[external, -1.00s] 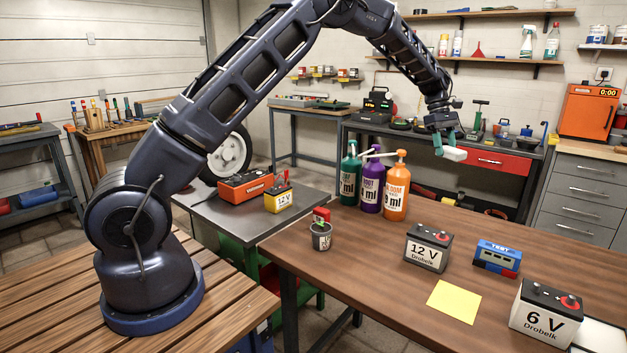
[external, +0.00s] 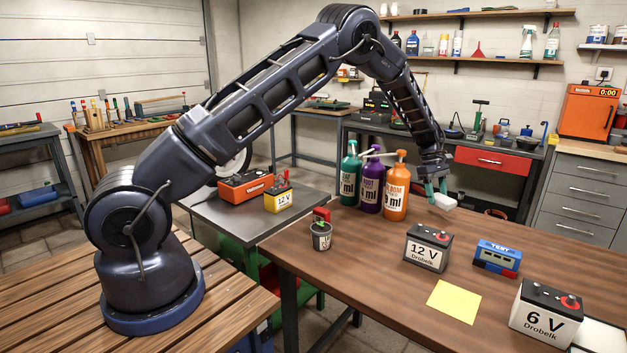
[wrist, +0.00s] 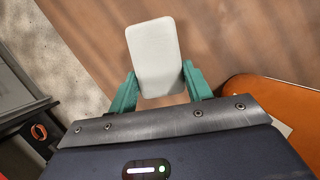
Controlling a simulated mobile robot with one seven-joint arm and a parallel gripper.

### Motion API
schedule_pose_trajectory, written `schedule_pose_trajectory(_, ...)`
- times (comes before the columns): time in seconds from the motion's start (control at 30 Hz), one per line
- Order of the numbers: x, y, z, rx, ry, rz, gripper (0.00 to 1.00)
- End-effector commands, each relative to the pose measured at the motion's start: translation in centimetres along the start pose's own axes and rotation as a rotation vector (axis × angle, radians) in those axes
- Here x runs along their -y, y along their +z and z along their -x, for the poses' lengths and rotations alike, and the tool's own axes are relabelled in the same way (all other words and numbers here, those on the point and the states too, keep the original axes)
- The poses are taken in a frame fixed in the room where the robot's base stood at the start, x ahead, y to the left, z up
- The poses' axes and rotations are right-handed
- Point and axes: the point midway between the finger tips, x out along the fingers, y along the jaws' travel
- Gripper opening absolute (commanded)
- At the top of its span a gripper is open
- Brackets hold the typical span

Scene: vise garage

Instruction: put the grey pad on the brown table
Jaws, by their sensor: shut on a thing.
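The grey pad (external: 443,202) is a small light block with rounded corners. My gripper (external: 436,189) is shut on it, with a teal finger on each side. In the wrist view the pad (wrist: 155,55) sticks out beyond the fingers of my gripper (wrist: 160,90). The brown table (external: 375,250) lies below; its wood top also shows in the wrist view (wrist: 235,45). The pad is over the table's far part, right of the orange bottle. It looks a little above the top; I cannot tell the exact gap.
An orange pump bottle (external: 396,190) stands close left of my gripper, beside purple (external: 370,188) and teal (external: 350,180) ones. A 12 V battery (external: 428,248), a blue tester (external: 496,258), a yellow sheet (external: 454,301) and a 6 V battery (external: 545,315) occupy the table's right half.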

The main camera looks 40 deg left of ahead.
Motion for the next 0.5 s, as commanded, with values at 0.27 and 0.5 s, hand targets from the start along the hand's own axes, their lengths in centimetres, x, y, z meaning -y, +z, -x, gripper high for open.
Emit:
schedule_pose_trajectory(0.27,0.0,-0.8,-1.9,-0.001,-0.001,0.001,0.27)
schedule_pose_trajectory(0.5,0.0,-1.8,-4.2,-0.001,0.001,0.000,0.27)
